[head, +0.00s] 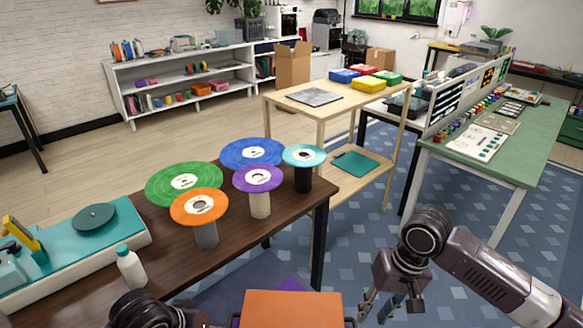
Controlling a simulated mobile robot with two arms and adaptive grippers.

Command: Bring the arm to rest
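My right arm comes in from the lower right. Its gripper (387,306) hangs pointing down over the blue patterned floor, to the right of the dark wooden table (282,207). Its fingers look spread apart, with nothing visible between them, and it touches nothing that I can see. Of my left arm only a dark joint shows at the bottom edge, in front of the table. My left gripper is out of the picture.
A white bottle (131,268) and a teal-topped machine (70,238) are at left. A wooden stand (345,105) and green workbench (545,150) lie beyond.

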